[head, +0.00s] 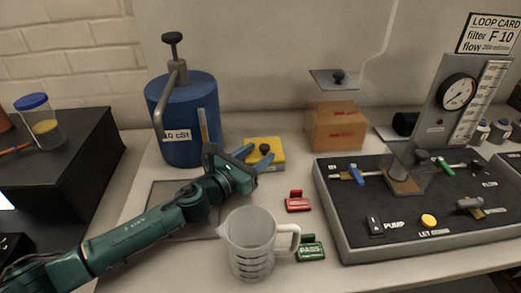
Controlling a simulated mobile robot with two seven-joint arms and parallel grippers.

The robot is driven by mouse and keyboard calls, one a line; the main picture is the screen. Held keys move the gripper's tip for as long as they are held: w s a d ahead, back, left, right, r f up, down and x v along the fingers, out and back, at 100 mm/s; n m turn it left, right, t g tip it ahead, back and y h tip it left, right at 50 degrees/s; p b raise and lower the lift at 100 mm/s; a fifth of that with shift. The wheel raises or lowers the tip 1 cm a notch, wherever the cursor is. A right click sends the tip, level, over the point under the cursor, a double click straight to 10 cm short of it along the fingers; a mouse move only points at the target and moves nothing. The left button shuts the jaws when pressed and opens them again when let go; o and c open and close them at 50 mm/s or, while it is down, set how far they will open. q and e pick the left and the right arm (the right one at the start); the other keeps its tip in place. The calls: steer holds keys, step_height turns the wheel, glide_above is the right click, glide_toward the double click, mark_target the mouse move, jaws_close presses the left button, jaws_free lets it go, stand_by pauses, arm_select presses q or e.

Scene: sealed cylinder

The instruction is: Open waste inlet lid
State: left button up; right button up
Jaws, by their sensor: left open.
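No label reading "waste inlet" is legible, so I cannot tell for sure which part is its lid. A yellow block (278,148) with a black knob (264,148) on top sits behind the jug. My left gripper (254,157) is open, its blue fingertips pointing at the yellow block close to the knob. I cannot tell whether they touch it. A grey plate with a black knob (338,78) shows above a brown box (336,128). Another dark plate with a knob (423,156) tilts over the control panel (350,225). My right gripper is out of view.
A blue cylinder (180,115) with a handle stands behind my left arm. A clear measuring jug (250,245) stands in front of the gripper. Red (298,203) and green (311,250) tags lie beside it. A blue-lidded jar (40,122) stands on the black left cabinet.

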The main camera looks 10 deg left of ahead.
arm_select(q)
steer(key=shift+x, duration=0.95)
jaws_close()
